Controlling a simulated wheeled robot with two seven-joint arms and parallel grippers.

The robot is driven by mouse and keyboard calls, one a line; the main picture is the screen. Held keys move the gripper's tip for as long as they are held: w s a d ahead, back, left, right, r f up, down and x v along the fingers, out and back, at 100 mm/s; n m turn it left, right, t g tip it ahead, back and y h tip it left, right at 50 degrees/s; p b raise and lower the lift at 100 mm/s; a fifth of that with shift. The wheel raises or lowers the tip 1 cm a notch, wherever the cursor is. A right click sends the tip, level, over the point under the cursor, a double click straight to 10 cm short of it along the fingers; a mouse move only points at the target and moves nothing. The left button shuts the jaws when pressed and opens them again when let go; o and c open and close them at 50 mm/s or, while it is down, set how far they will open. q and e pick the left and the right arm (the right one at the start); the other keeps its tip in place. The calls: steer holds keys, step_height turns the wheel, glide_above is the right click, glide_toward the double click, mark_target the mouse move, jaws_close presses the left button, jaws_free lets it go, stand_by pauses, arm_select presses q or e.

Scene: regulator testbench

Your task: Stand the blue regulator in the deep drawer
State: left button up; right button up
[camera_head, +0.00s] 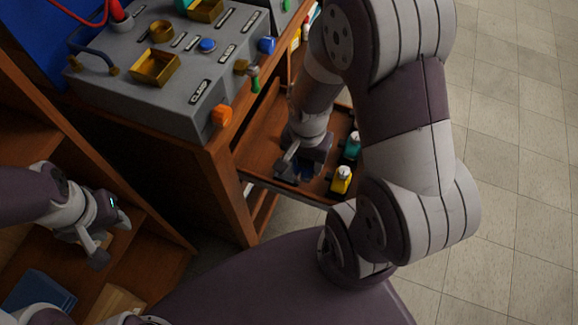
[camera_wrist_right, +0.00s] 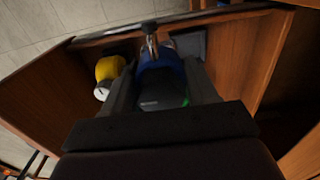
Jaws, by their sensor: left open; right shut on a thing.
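The open drawer (camera_head: 262,130) extends from the wooden bench. My right gripper (camera_head: 302,172) points down inside it, near its front edge. It is shut on the blue regulator (camera_wrist_right: 160,62), which sits between its fingers in the right wrist view. A dark face and a metal stem show on the regulator. In the head view only a little blue (camera_head: 306,173) shows, mostly hidden by the gripper. I cannot tell whether it touches the drawer floor or stands upright. My left gripper (camera_head: 108,238) is open and empty at the lower left, by the wooden shelving.
A yellow regulator (camera_head: 341,181) stands in the drawer just right of my right gripper, and a teal one (camera_head: 352,147) behind it. The yellow one shows close beside the fingers in the wrist view (camera_wrist_right: 108,70). A grey test panel (camera_head: 160,95) sits on the bench. Drawer floor behind the gripper is clear.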

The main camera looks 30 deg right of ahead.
steer(key=w+f, duration=0.1)
steer(key=f, duration=0.1)
steer(key=w+f+b, duration=0.1)
steer(key=w+f, duration=0.1)
steer(key=f, duration=0.1)
steer(key=w+a+f+b, duration=0.1)
steer(key=w+f, duration=0.1)
steer(key=shift+w+a+f, duration=0.1)
steer(key=shift+w+f, duration=0.05)
steer(key=shift+w, duration=0.05)
steer(key=shift+f, duration=0.1)
steer(key=o, duration=1.5)
